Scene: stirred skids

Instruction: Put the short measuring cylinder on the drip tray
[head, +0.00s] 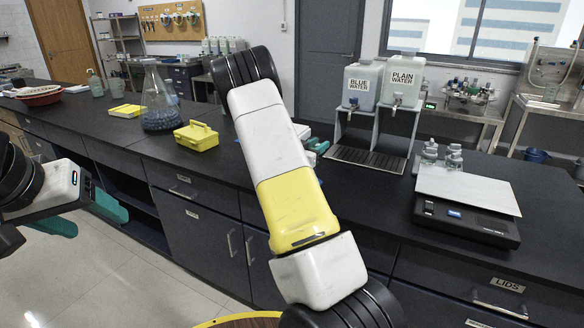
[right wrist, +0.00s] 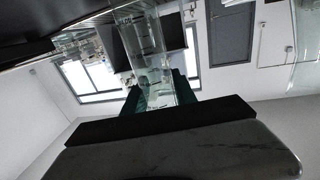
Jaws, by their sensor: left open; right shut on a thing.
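In the right wrist view a clear, see-through measuring cylinder (right wrist: 147,50) stands between the teal fingers of my right gripper (right wrist: 160,92), which is shut on it. In the head view my right arm hides most of that gripper; only a bit of teal and white (head: 317,147) shows beside the arm, and I cannot make out the cylinder there. The dark slatted drip tray (head: 366,160) lies on the counter below the water containers, to the right of that gripper. My left gripper (head: 102,222) is open and empty at the lower left, in front of the cabinets.
A yellow box (head: 197,136) and a flask (head: 158,105) stand to the left.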

